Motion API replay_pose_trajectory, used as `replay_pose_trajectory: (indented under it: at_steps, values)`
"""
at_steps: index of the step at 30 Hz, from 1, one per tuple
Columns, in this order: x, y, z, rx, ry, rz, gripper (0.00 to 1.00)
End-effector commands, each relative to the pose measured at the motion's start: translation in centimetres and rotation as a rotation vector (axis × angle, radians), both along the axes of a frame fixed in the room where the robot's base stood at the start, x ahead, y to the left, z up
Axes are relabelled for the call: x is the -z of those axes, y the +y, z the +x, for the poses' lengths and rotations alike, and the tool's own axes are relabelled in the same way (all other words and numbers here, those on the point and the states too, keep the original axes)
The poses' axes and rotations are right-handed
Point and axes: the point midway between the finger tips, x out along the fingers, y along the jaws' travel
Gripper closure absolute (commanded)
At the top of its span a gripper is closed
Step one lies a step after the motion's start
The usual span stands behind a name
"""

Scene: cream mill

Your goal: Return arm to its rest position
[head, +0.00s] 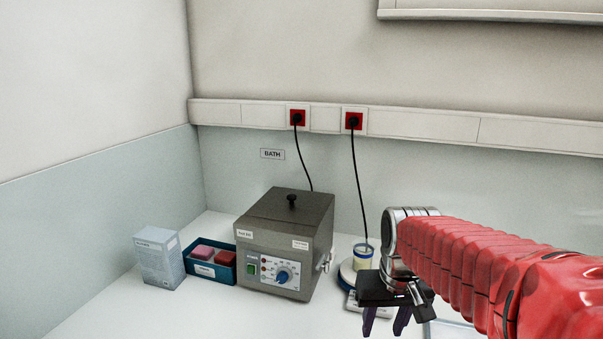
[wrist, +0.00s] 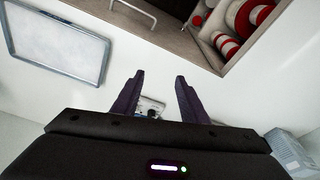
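My gripper (head: 386,322) is at the lower right in the head view, fingers pointing down over the bench, in front of a small round device. In the wrist view the two dark fingers of my gripper (wrist: 159,82) stand apart with a clear gap. Nothing is held between them. A small pale object (wrist: 151,105) shows beyond the gap, partly hidden by the gripper. My red-sleeved arm reaches in from the right edge in the head view.
A grey bath (head: 287,238) stands on the bench, with a blue tray (head: 226,273) of pink and red blocks and a white-blue box (head: 159,257) to its left. The wrist view shows a framed panel (wrist: 62,72) and red-white items (wrist: 243,20).

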Motion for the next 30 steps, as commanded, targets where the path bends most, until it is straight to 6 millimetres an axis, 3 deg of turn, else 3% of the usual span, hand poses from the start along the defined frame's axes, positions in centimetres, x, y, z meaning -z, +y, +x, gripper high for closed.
replay_pose_trajectory:
  at_steps: [6, 21, 25, 30]
  values:
    - [0.1, 0.0, -4.6, -0.002, -0.049, -0.001, 0.6]
    - [1.0, 0.1, -13.4, -0.005, -0.164, -0.001, 0.6]
    - [0.5, 0.1, -14.9, -0.005, -0.205, -0.001, 0.6]
    - [-1.1, 0.3, -15.5, -0.005, -0.267, -0.002, 0.6]
